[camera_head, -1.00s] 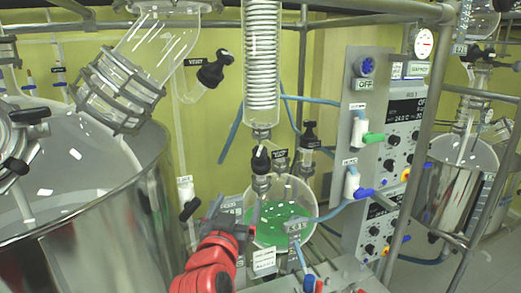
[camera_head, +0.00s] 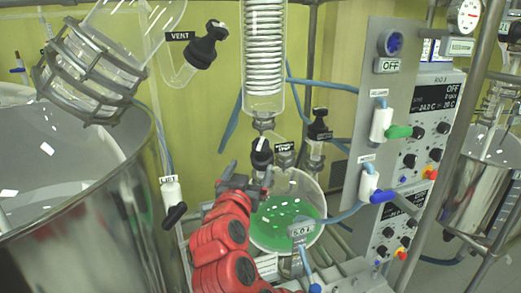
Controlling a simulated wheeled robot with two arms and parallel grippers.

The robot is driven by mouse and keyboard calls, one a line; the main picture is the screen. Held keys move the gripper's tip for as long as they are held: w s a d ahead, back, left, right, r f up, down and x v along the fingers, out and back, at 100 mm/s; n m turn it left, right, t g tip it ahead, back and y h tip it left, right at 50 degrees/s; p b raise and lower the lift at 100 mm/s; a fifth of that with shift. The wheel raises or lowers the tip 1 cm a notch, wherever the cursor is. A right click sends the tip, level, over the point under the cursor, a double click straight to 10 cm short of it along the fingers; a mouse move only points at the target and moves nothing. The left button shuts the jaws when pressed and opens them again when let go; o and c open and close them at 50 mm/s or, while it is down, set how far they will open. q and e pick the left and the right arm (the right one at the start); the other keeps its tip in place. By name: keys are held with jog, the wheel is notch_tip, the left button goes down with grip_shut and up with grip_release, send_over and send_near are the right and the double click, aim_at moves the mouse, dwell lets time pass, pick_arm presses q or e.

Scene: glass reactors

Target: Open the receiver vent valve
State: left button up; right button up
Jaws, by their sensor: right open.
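The receiver (camera_head: 300,228) is a round glass vessel with green liquid, below the coiled glass condenser (camera_head: 263,60). A black valve knob (camera_head: 261,152) stands above it, with a small label beside it. A second black knob (camera_head: 319,125) sits to the right on a glass neck, with a label too small to read. My right gripper (camera_head: 248,176), on a red arm, is open and empty, with its fingers just below and left of the first knob in the picture. Contact cannot be told. My left gripper is not in view.
A large steel vessel (camera_head: 90,240) fills the left. A black knob labelled VENT (camera_head: 207,42) is on glass at upper left. A panel (camera_head: 365,85) with green and blue valve handles stands right of the receiver. Blue hoses (camera_head: 325,84) run between.

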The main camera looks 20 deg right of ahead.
aim_at(260, 147)
jog(key=p+x, duration=0.4)
jog(key=x, duration=0.9)
jog(key=shift+w, duration=0.25)
jog(key=shift+d, duration=0.1)
jog(key=shift+f, duration=0.1)
jog(key=shift+c, duration=0.2)
jog(key=c, duration=1.3)
jog(key=shift+c, duration=0.2)
jog(key=shift+y+p, duration=0.3)
